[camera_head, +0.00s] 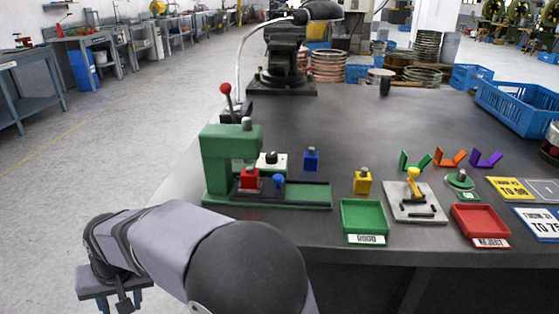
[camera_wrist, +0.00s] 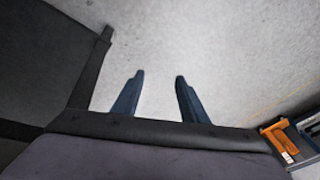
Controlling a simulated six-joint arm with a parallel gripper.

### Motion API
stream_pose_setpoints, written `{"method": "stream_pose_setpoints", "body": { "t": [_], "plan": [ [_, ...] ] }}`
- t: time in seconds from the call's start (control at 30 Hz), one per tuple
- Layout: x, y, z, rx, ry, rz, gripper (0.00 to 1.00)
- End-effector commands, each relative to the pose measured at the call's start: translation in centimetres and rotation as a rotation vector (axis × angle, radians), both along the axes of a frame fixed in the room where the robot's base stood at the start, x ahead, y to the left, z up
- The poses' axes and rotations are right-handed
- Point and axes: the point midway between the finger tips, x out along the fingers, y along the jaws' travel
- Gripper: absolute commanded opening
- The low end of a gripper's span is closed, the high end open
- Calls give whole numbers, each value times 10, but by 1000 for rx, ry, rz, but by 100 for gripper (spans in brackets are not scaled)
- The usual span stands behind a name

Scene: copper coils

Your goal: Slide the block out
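A green press (camera_head: 223,160) with a red-knobbed lever stands on the left of the dark table. A red block (camera_head: 249,180) with a grey peg on top sits under its overhanging head, on the press base. A small blue knob (camera_head: 278,181) is just right of the red block. A blue block (camera_head: 311,160) and a yellow block (camera_head: 362,184), each with a peg, stand apart to the right.
A green tray (camera_head: 364,217), a red tray (camera_head: 480,225) and a grey plate (camera_head: 434,206) with a yellow handle lie along the front. Coloured V-shaped holders and a blue crate (camera_head: 517,106) are to the right. The table middle behind the press is clear.

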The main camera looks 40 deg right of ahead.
Motion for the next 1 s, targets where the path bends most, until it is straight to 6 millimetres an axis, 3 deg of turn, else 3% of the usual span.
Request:
{"method": "stream_pose_setpoints", "body": {
  "t": [0.13, 0.3, 0.47, 0.57, 0.63, 0.73, 0.87, 1.0],
  "plan": [
    [38, 34, 49, 112, -68, -100, 40],
    [87, 51, 111, 307, -157, -298, 40],
    [136, 48, 179, 517, -246, -511, 40],
    [173, 32, 236, 681, -314, -679, 40],
    [200, 9, 283, 803, -363, -811, 40],
    [227, -39, 329, 887, -406, -946, 40],
    [238, -114, 355, 830, -408, -1017, 40],
    [231, -198, 371, 717, -375, -1061, 40]
  ]
}}
